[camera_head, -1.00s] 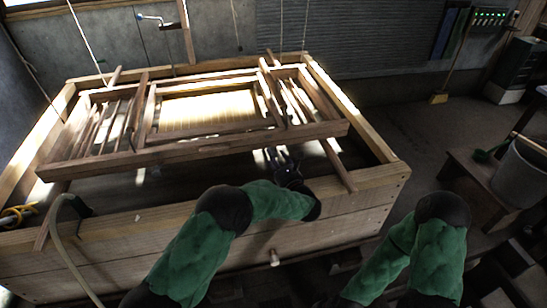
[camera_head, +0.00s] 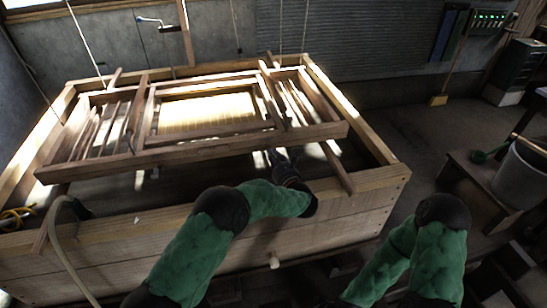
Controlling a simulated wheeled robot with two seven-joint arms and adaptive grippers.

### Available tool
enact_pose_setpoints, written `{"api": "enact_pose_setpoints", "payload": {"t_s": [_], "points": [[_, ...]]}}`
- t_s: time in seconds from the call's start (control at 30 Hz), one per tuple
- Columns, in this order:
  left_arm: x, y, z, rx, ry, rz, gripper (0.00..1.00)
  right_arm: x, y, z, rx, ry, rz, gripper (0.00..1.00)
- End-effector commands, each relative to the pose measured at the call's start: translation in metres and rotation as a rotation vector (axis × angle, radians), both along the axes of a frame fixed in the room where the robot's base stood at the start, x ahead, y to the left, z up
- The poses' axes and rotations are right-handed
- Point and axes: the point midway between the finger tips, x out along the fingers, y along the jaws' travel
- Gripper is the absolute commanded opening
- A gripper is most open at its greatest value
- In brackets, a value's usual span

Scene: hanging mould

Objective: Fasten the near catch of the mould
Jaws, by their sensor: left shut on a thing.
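The mould (camera_head: 205,142) is a wooden frame around a pale yellow screen, hanging level over a wooden vat. My left arm reaches over the vat's near wall. My left gripper (camera_head: 279,157) is dark and in shadow at the mould's near side, right of its middle. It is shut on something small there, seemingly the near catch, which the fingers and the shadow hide. I cannot tell how the catch stands. My right arm (camera_head: 425,245) is bent at the lower right, and its gripper is out of view.
The vat's near wall (camera_head: 330,225) runs beneath my left forearm. Cords hang around the mould. A hose (camera_head: 62,235) bends over the wall at the left. A grey bucket (camera_head: 522,172) stands on a bench at the right. The floor between vat and bench is open.

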Motion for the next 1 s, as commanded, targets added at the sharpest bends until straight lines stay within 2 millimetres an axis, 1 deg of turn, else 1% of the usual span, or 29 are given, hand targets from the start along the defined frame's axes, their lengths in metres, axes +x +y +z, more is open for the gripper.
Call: {"api": "enact_pose_setpoints", "payload": {"t_s": [0.17,0.37,0.6,0.73,0.83,1.0], "points": [[0.001,0.002,0.005,-0.016,0.048,0.004,0.0,0.0,0.0,0.006,0.0,0.0,0.0,0.4],[0.006,0.003,0.016,-0.056,0.163,0.004,0.0,0.0,0.0,0.021,0.0,0.0,0.0,0.4],[0.014,0.006,0.03,-0.112,0.337,0.004,0.0,0.0,0.0,0.052,0.0,0.0,0.0,0.4],[0.019,0.008,0.034,-0.138,0.419,0.004,0.0,0.0,0.0,0.066,0.0,0.0,0.0,0.4],[0.023,0.009,0.035,-0.156,0.474,0.004,0.0,0.0,0.0,0.071,0.0,0.0,0.0,0.4],[0.027,0.011,0.036,-0.152,0.469,0.004,0.0,0.0,0.0,0.072,0.0,0.0,0.0,0.4]]}}
